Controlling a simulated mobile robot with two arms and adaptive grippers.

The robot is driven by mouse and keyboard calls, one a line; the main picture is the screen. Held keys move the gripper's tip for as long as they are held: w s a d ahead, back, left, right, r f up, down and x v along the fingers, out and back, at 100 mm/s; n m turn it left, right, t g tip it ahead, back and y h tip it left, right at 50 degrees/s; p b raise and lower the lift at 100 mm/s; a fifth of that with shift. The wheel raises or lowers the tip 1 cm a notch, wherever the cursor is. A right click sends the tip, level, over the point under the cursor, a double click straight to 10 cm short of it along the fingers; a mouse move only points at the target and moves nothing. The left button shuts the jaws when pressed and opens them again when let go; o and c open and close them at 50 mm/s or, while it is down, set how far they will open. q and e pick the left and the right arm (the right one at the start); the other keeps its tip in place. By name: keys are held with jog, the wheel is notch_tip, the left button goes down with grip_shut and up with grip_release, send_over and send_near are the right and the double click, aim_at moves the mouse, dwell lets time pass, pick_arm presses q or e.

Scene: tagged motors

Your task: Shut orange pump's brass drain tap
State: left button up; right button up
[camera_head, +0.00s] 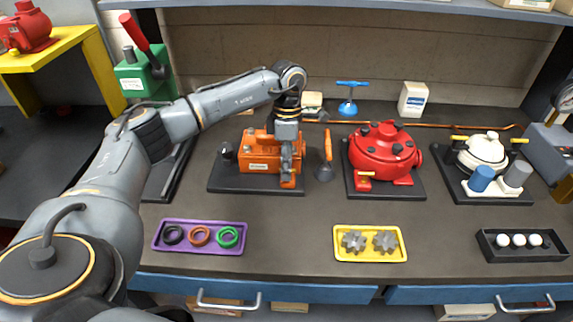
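The orange pump (258,152) stands on a dark base plate (232,185) in the middle left of the bench. My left arm reaches over from the left, and my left gripper (289,178) points down at the pump's right front side. It is at or very close to the pump body. The fingers are small and overlap the pump, so I cannot tell whether they are open or shut. The pump's brass drain tap does not show clearly; the gripper may cover it. My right gripper is out of view.
An orange-handled tool (327,158) stands close right of the orange pump. A red pump (385,152) with a brass tap (367,174) and a white pump (484,151) stand farther right. A purple tray (199,250) and a yellow tray (371,258) lie in front. Bench between them is clear.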

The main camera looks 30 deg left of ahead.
pick_arm(q)
notch_tip(320, 180, up, 8)
jog(key=w, duration=0.1)
jog(key=shift+w+a, duration=0.2)
jog(key=shift+a, duration=0.25)
jog(key=shift+s+d+f, duration=0.1)
jog(key=shift+f, duration=0.1)
dwell(0.5)
